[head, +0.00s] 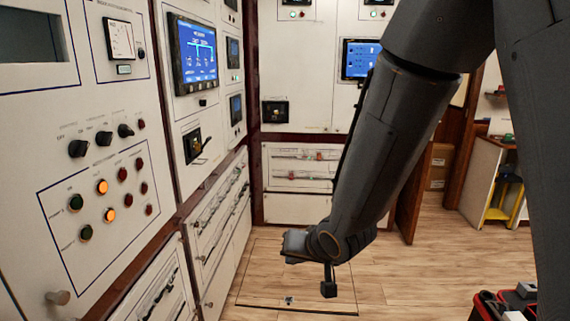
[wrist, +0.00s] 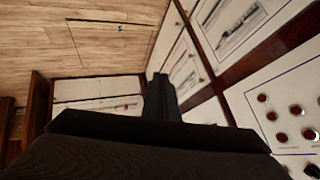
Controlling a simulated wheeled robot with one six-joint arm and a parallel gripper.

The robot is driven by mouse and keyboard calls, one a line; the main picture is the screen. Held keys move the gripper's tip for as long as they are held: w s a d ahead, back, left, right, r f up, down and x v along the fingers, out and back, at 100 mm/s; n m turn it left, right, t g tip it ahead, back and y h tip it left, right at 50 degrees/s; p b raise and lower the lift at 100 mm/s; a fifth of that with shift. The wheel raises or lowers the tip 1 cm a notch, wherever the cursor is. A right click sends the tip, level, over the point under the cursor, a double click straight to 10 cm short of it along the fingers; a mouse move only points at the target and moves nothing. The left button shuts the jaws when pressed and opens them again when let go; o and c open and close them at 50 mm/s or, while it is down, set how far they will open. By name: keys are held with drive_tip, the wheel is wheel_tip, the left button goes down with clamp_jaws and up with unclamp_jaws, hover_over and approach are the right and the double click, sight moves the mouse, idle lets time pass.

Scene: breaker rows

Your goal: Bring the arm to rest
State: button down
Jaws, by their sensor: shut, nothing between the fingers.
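My arm reaches down from the upper right in the head view, in front of the cabinet rows. My gripper (head: 288,246) is at its lower end, above the wood floor and pointing left towards the cabinets. In the wrist view, the fingers of my gripper (wrist: 160,82) show as one dark shape, shut and empty. The gripper appears apart from the panels and the floor. The fingertips are small and dark in the head view.
A cabinet panel (head: 50,140) with knobs and lamps stands close on the left. A blue screen (head: 194,54) is above. A rear cabinet (head: 296,165) closes the aisle. A floor hatch (head: 262,280) lies below my gripper. A red-and-black box (head: 490,308) sits lower right.

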drive_tip(key=s+d+g+h, duration=0.4)
drive_tip(key=s+d+g, duration=0.2)
drive_tip(key=s+d, duration=0.9)
drive_tip(key=shift+d+f+b, duration=0.35)
drive_tip(key=shift+d, duration=0.8)
drive_tip(key=shift+w, duration=0.1)
